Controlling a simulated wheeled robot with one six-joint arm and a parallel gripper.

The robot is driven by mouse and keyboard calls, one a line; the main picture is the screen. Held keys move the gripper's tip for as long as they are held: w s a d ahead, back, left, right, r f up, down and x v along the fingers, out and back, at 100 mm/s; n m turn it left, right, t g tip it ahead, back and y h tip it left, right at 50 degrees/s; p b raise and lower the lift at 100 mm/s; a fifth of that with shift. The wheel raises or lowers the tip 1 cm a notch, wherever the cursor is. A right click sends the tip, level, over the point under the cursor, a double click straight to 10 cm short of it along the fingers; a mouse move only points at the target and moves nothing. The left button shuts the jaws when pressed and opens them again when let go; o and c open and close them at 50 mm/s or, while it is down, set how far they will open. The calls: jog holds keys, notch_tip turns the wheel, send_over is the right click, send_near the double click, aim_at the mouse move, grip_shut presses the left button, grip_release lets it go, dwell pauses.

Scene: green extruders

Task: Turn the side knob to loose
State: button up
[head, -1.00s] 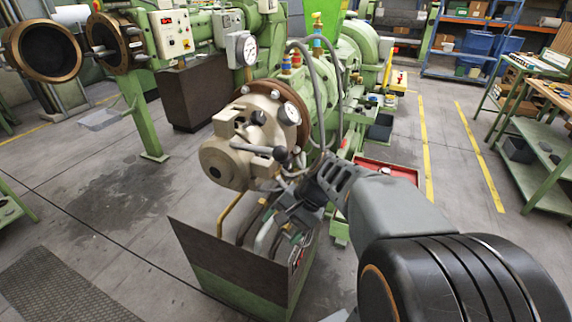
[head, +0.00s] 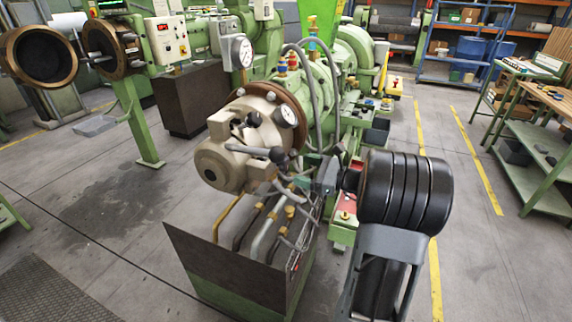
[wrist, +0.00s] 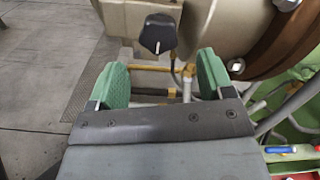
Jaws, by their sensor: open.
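The side knob (wrist: 157,33) is a black knob with a pale pointer line on the beige extruder head (wrist: 195,25), at the top of the wrist view. My gripper (wrist: 162,72) has green finger pads spread wide apart. The knob lies ahead of the gap between them, and neither pad touches it. In the head view, the beige extruder head (head: 228,158) stands left of my arm.
A lever with a black ball (head: 278,155) sticks out of the extruder head. Hoses and pipes (head: 270,225) run below it into a dark-fronted box (head: 225,265). A green workbench (head: 540,130) stands at the right.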

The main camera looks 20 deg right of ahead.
aim_at(288, 166)
jog(key=shift+p+x, duration=0.3)
jog(key=shift+x, duration=2.9)
jog(key=shift+c, duration=0.5)
jog(key=c, duration=0.8)
